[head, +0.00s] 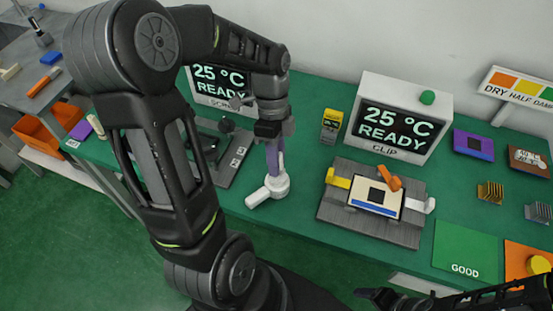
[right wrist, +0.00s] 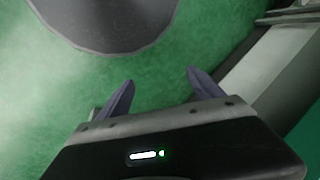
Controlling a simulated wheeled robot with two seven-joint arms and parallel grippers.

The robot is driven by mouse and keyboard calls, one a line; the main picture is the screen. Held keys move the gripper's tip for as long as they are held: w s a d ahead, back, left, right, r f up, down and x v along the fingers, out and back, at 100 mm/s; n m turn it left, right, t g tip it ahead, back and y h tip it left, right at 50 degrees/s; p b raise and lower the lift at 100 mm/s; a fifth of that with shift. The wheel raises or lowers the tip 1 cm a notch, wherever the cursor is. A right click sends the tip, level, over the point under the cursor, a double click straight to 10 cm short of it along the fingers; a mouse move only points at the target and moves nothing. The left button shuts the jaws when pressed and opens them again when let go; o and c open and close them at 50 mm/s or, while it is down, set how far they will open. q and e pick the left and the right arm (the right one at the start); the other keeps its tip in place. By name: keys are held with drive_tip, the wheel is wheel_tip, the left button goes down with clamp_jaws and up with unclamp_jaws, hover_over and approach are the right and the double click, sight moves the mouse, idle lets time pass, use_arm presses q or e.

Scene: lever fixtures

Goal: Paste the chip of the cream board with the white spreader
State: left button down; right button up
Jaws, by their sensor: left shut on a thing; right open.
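The cream board (head: 361,196) with a dark square chip (head: 380,196) and a blue strip along its front edge sits on a grey fixture (head: 340,219). A yellow lever (head: 338,181), an orange lever (head: 390,179) and a white lever (head: 424,205) stand around it. My left gripper (head: 274,172) points down, left of the fixture. It is shut on a white thing (head: 258,198), which looks like the white spreader; the fingers partly hide it. My right gripper (right wrist: 158,78) is open and empty in the right wrist view, above green floor.
A green GOOD mat (head: 465,250) and small heat sinks (head: 490,192) lie to the right. Another dark fixture (head: 225,158) is partly behind my left arm.

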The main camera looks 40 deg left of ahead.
use_arm(q)
drive_tip(key=shift+f+b, duration=0.4)
drive_tip(key=shift+f, duration=0.2)
idle(1.6)
drive_tip(key=shift+r+p, duration=2.8)
drive_tip(key=shift+r, duration=0.75)
